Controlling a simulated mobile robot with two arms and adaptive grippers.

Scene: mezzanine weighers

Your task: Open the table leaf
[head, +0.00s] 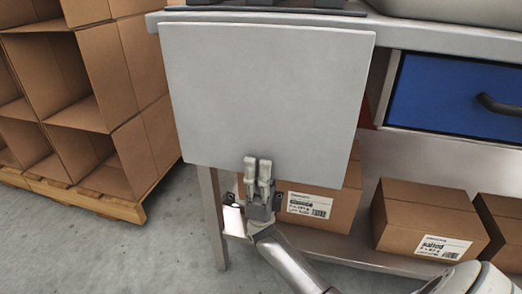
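The table leaf (268,90) is a flat light-grey panel. It hangs down from the front edge of the grey table (440,38) and faces me. My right gripper (257,162) is at the leaf's lower edge, a little right of the leaf's lower left part. Its two fingers point up and stand side by side, almost together, with their tips in front of the leaf. Nothing shows between them. I cannot tell whether the tips touch the leaf. My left gripper is not in view.
A blue drawer (452,95) with a dark handle is right of the leaf. Labelled cardboard boxes (425,215) stand on the lower shelf, one partly behind the leaf. Open cartons (100,80) are stacked on a wooden pallet (85,200) at left. Bare floor lies between.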

